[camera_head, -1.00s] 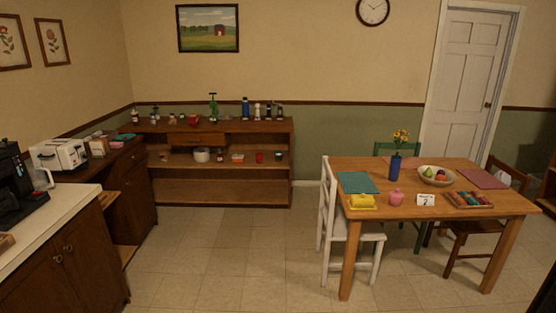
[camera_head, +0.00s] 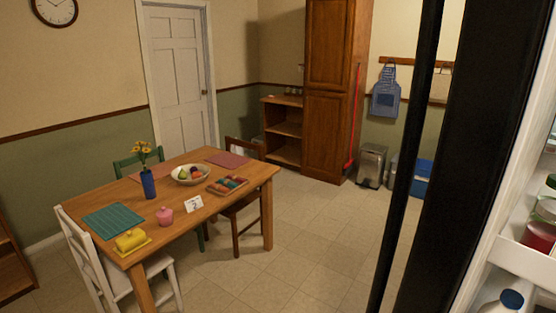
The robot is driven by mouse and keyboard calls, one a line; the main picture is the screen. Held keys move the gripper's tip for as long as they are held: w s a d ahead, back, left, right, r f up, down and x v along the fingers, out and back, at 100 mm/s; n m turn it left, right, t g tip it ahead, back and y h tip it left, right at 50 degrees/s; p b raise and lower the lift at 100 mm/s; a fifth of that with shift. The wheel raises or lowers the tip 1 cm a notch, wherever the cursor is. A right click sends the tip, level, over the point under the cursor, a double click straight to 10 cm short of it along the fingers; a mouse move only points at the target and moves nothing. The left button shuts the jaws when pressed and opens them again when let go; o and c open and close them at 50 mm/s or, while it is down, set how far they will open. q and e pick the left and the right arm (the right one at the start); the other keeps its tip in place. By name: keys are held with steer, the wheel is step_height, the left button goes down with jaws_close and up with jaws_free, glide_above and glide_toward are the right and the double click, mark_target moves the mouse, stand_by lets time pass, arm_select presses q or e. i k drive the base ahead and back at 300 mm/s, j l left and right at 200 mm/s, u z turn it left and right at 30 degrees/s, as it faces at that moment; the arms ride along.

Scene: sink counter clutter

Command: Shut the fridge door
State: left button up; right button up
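The fridge door (camera_head: 450,150) stands open close to me at the right side of the view. Its dark outer edge is nearly upright, and a long black bar (camera_head: 407,160), apparently its handle, runs along its left. The white inner side of the door (camera_head: 500,190) faces the right edge of the picture. A door shelf (camera_head: 525,258) there holds a red jar (camera_head: 539,237), and a bottle with a blue cap (camera_head: 511,299) shows lower down. The fridge body is not in view. Neither of my grippers is in view.
A wooden table (camera_head: 215,205) with a white chair (camera_head: 90,262) and other chairs stands at the left. Open tiled floor (camera_head: 300,255) lies between the table and the fridge door. A trash bin (camera_head: 371,166) and a blue box (camera_head: 424,177) stand at the back.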

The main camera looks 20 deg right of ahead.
mark_target(490, 166)
steer(key=i+z, duration=0.15)
steer(key=z, duration=0.25)
steer(key=i+j+z, duration=0.1)
steer(key=z, duration=0.35)
steer(key=i+j+z, duration=0.1)
steer(key=z, duration=0.3)
steer(key=i+j+z, duration=0.1)
steer(key=j+z, duration=0.2)
steer(key=z, duration=0.15)
steer(key=j+z, duration=0.2)
steer(key=z, duration=0.2)
steer(key=i+j+z, duration=0.15)
steer(key=j+z, duration=0.2)
steer(key=i+j+z, duration=0.1)
steer(key=j+z, duration=0.2)
steer(key=j, duration=0.1)
